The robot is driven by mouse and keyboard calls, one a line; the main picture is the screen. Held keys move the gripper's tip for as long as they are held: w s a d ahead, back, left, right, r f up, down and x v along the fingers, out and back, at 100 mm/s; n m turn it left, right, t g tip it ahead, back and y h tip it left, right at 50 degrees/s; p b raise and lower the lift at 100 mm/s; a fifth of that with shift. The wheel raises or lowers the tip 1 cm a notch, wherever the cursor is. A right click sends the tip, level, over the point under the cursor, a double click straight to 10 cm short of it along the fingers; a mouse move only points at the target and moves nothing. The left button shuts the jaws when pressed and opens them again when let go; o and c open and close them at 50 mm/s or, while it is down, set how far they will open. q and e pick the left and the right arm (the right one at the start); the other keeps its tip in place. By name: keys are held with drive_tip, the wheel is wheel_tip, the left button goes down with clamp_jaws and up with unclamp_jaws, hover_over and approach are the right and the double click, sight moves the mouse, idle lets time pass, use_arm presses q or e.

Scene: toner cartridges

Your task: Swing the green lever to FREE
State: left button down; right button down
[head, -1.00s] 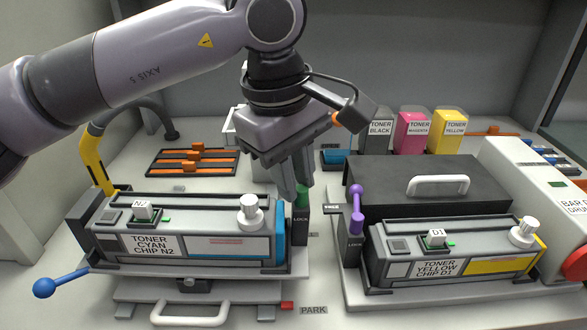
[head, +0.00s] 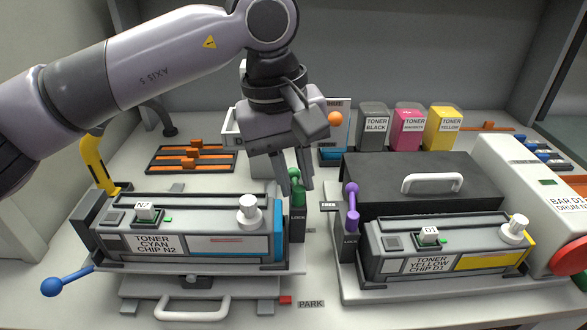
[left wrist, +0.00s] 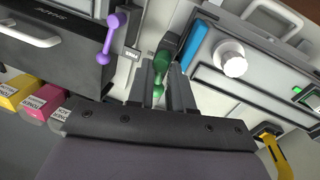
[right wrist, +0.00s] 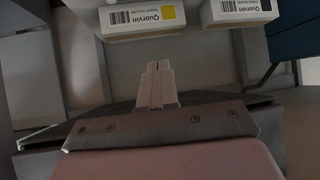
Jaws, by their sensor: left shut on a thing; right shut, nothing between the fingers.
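The green lever (head: 297,199) stands on a dark post marked LOCK, at the right end of the cyan toner cartridge (head: 190,240). In the left wrist view the green lever (left wrist: 162,58) lies between the finger pads. My left gripper (head: 300,182) is shut on the lever near its upper end; the fingers partly hide it. A FREE plate (head: 328,205) shows to the right, beside the purple lever; I cannot read a FREE mark on the green lever's post. My right gripper (right wrist: 157,68) shows only in its wrist view, shut and empty.
The purple lever (head: 352,205) stands close on the right, beside the yellow toner cartridge (head: 445,250). A black box with a white handle (head: 430,184) is behind it. A blue-knobbed lever (head: 54,286) sticks out at the left. A narrow gap separates the two cartridge stations.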

idle(0.3)
use_arm(q)
drive_tip(key=c, duration=1.2)
unclamp_jaws()
drive_tip(key=shift+d, duration=0.1)
drive_tip(key=shift+a+r, duration=0.2)
drive_tip(key=shift+r, duration=1)
drive_tip(key=shift+a+r, duration=0.25)
drive_tip(key=shift+r, duration=0.9)
drive_tip(key=shift+a+r, duration=0.2)
drive_tip(key=shift+r, duration=1)
drive_tip(key=shift+s, duration=0.1)
